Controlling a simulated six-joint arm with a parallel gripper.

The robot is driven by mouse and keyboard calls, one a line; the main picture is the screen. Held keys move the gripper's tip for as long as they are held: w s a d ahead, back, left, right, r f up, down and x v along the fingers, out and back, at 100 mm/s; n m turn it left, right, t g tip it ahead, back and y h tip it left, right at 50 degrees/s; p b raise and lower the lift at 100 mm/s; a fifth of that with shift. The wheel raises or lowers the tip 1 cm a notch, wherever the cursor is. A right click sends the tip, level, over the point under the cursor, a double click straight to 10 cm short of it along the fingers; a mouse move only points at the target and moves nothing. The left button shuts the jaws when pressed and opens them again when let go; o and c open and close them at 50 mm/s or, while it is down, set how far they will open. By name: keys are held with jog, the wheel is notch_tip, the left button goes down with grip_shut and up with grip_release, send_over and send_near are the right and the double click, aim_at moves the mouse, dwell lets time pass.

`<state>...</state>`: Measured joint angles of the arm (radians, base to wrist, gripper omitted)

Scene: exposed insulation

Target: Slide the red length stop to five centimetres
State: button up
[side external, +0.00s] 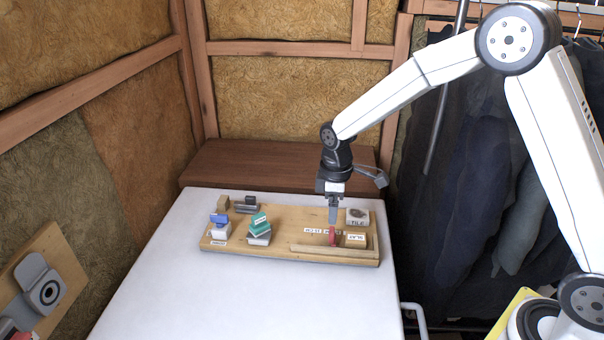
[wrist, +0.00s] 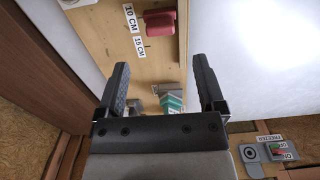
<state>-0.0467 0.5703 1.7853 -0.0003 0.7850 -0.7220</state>
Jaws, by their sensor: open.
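The red length stop (side external: 332,236) stands on the wooden board (side external: 285,251), by a pale rail on the board's right half. In the wrist view the red stop (wrist: 160,23) lies beside the 10 CM label (wrist: 131,18), with the 15 CM label (wrist: 139,47) nearer my fingers. A five centimetre label cannot be read. My gripper (side external: 333,218) points down just above the stop in the side view. In the wrist view my gripper (wrist: 159,62) is open and empty, and the stop shows beyond the fingertips. Contact cannot be told.
A wooden block labelled SLAT (side external: 356,240) and a grey block labelled TILE (side external: 357,216) sit close right of the stop. Green (side external: 260,221) and blue (side external: 219,220) topped blocks stand at the board's left. The white table (side external: 240,305) is clear in front.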

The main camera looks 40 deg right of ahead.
aim_at(332, 230)
jog(key=shift+w+a, duration=0.1)
jog(key=shift+w+a+g+h, duration=0.55)
jog(key=shift+g+h, duration=0.25)
jog(key=shift+g, duration=0.05)
jog(key=shift+w+a+g+h, duration=0.55)
jog(key=shift+g+h, duration=0.25)
jog(key=shift+g, duration=0.05)
jog(key=shift+f, duration=0.1)
jog(key=shift+x, duration=3.85)
grip_shut()
